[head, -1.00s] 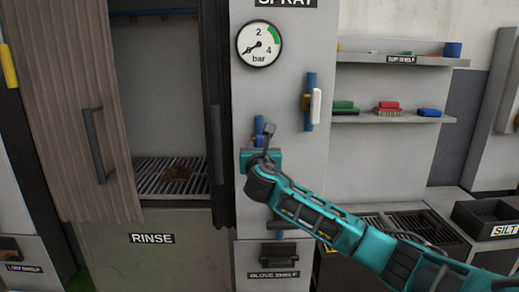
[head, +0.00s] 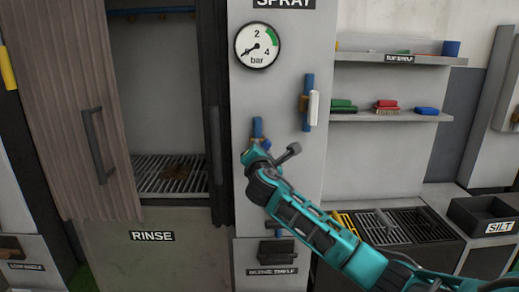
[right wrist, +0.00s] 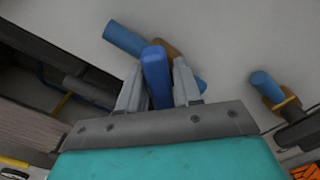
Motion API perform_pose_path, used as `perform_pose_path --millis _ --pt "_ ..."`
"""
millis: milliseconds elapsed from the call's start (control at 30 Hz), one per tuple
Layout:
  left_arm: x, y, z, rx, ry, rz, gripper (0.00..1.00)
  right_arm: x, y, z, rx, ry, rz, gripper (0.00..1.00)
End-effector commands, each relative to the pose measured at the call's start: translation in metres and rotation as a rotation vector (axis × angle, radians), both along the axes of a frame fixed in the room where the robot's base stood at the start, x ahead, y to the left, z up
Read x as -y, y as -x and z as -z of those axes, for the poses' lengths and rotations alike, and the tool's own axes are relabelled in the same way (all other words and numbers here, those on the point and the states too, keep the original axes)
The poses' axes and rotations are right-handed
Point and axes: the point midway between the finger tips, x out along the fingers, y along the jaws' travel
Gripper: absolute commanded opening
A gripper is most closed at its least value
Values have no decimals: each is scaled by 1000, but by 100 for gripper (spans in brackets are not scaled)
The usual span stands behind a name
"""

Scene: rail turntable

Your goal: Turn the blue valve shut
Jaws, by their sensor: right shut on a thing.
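The blue valve handle (right wrist: 156,80) sits between the two grey fingers of my right gripper (right wrist: 159,68) in the right wrist view. The fingers are shut on it. Its brown body shows just behind, on a blue pipe (right wrist: 124,38) that runs slanted in this view. In the head view my right gripper (head: 256,152) is at the grey panel below the gauge. It hides the handle there, and only the pipe's upper end (head: 257,127) shows above it. My left gripper is not in view.
A second valve with a white handle (head: 313,108) is on a blue pipe up and right of my gripper. A gauge (head: 257,45) is above. The rinse cabinet's opening (head: 170,100) is at left, with a wooden door (head: 75,110). Shelves (head: 390,116) are at right.

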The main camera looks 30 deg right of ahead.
Motion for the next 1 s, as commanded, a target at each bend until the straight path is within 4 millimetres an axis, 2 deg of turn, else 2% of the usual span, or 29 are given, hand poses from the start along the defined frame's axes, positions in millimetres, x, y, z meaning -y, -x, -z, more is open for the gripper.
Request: perform_pose_path --millis 600,1000 --pt "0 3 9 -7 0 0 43 1 1 6 294 -484 1 3" --pt "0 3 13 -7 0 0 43 2 1 8 404 -663 1 3"
